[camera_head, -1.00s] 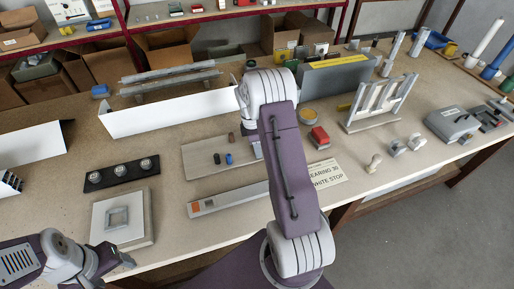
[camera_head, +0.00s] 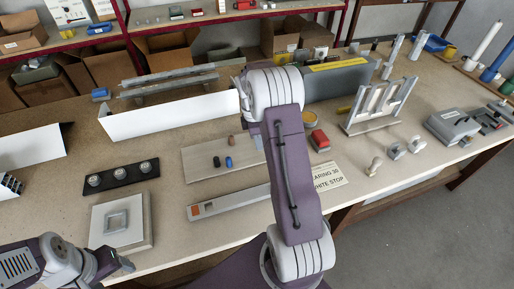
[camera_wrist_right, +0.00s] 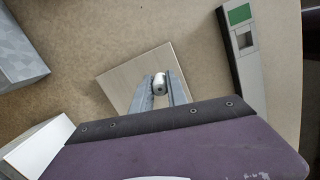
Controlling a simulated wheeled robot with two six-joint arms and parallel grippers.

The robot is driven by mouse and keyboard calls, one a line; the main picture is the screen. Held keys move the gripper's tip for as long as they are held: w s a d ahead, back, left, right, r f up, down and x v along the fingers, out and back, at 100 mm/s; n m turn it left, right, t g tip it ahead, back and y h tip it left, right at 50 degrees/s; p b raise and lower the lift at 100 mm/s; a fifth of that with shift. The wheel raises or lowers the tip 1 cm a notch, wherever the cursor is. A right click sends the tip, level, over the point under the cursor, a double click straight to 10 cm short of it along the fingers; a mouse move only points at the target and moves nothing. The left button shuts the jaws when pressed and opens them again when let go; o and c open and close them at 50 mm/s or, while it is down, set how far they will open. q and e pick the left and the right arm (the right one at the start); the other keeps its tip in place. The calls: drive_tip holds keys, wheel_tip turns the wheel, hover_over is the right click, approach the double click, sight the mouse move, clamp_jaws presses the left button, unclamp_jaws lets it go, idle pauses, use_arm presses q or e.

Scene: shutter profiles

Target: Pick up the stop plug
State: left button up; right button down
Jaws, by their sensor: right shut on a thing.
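My right gripper (camera_wrist_right: 160,92) is shut on a small whitish stop plug (camera_wrist_right: 159,83), held between its two grey fingers in the right wrist view. A pale board (camera_wrist_right: 122,82) shows beyond it. In the head view my right arm hides most of the gripper and the held plug. On the same board (camera_head: 200,166) in the head view stand a brown plug (camera_head: 231,140), a black plug (camera_head: 217,161) and a blue plug (camera_head: 229,162). My left arm is at the lower left; its jaw state is unclear at the gripper (camera_head: 126,264).
A long profile (camera_head: 230,201) lies in front of the board, and a text card (camera_head: 328,174) lies to its right. A white angled profile (camera_head: 170,115) stands behind. A dark strip with knobs (camera_head: 121,181) and a square plate (camera_head: 137,230) are at the left. A red-topped block (camera_head: 319,138) is right of my arm.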

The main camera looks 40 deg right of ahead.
drive_tip(key=s+d+r, duration=0.5)
drive_tip(key=s+r, duration=0.1)
drive_tip(key=s, duration=0.3)
drive_tip(key=shift+s+d+r+b, duration=0.2)
drive_tip(key=shift+s+d+b, duration=0.1)
drive_tip(key=shift+d+b, duration=0.1)
